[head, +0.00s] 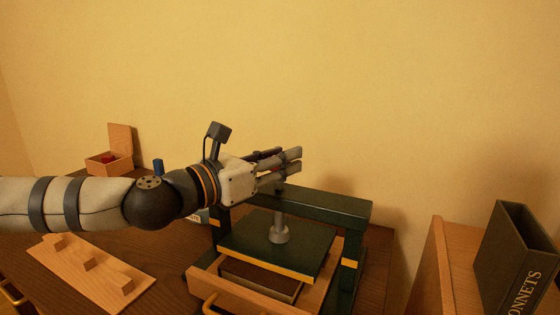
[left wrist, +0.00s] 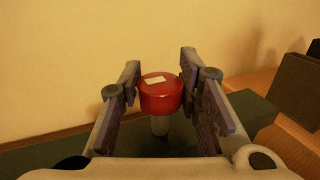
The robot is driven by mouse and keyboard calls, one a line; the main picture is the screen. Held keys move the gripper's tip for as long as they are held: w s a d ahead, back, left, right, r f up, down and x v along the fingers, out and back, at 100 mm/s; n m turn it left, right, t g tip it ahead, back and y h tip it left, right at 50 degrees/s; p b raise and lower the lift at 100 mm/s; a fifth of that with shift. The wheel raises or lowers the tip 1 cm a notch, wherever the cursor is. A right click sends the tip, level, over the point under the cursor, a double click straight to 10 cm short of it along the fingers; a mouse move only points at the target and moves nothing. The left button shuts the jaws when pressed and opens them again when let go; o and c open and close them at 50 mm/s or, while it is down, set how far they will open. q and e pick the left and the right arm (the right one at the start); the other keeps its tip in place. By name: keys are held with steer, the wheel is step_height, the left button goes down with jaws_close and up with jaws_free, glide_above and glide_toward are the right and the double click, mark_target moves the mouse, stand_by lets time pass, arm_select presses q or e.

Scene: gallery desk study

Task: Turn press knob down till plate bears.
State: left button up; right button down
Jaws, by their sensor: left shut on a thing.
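The red press knob (left wrist: 161,96), with a pale mark on top, sits between the fingers of my left gripper (left wrist: 160,98) in the left wrist view. In the head view my left gripper (head: 290,165) is shut on the knob above the press crossbar, and its fingers mostly hide the knob. The dark green press frame (head: 325,204) stands on the desk. A grey screw (head: 279,228) runs down to the green plate (head: 303,246) with a yellow front edge. A dark brown block (head: 258,282) lies under the plate; I cannot tell whether they touch.
The block lies in a wooden tray or drawer (head: 237,301). A pegged wooden board (head: 97,270) lies at left on the desk, an open wooden box (head: 108,163) with something red behind it. A dark book or case (head: 515,262) stands on a wooden unit (head: 457,262) at right.

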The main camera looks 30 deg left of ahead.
arm_select(q)
steer(key=m+g+h, duration=0.1)
steer(key=h, duration=0.1)
steer(key=m+g+h+b, duration=0.1)
steer(key=m+h, duration=0.1)
steer(key=shift+w+a+f, duration=0.1)
steer(key=shift+a+f, duration=0.05)
steer(key=shift+m+g+h, duration=0.4)
steer(key=shift+m+h, duration=0.1)
steer(key=shift+h, duration=0.1)
steer(key=shift+r+m+g+h, duration=0.2)
steer(key=shift+m+g+h, duration=0.7)
steer(key=shift+g+h, duration=0.25)
arm_select(e)
steer(key=shift+s+f+g, duration=0.3)
steer(key=shift+s+f, duration=0.55)
steer(key=shift+f, duration=0.2)
arm_select(q)
steer(key=shift+h, duration=0.25)
steer(key=o, duration=1.2)
steer(key=shift+c, duration=0.2)
steer(key=v, duration=1.2)
